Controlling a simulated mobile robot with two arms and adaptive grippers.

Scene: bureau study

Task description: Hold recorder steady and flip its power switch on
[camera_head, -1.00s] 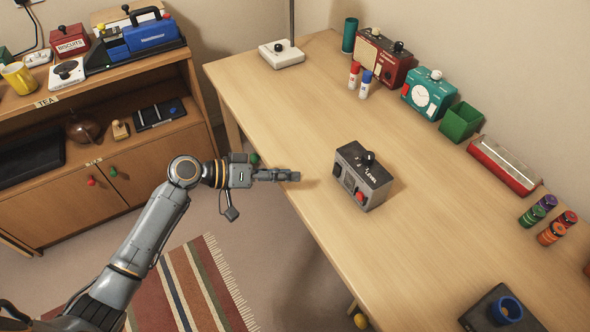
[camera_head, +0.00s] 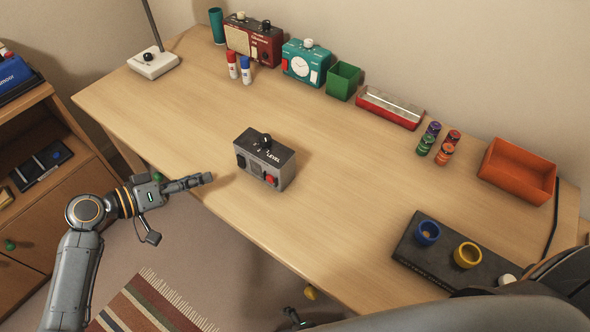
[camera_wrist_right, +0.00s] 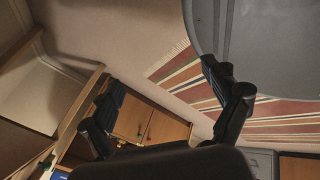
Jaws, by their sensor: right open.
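The recorder (camera_head: 265,160) is a grey box with a dark top marked "LEVEL". It stands upright on the desk, with a black knob on top and a red switch (camera_head: 271,180) on its front face. My left gripper (camera_head: 208,178) is left of the recorder, near the desk's front edge and apart from it. Its fingers show side-on, so their opening is unclear. In the right wrist view my right gripper (camera_wrist_right: 162,76) has its fingers spread with nothing between them. The recorder is not in that view.
An orange tray (camera_head: 517,170) and a dark board (camera_head: 430,262) with cups lie right. The desk around the recorder is clear.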

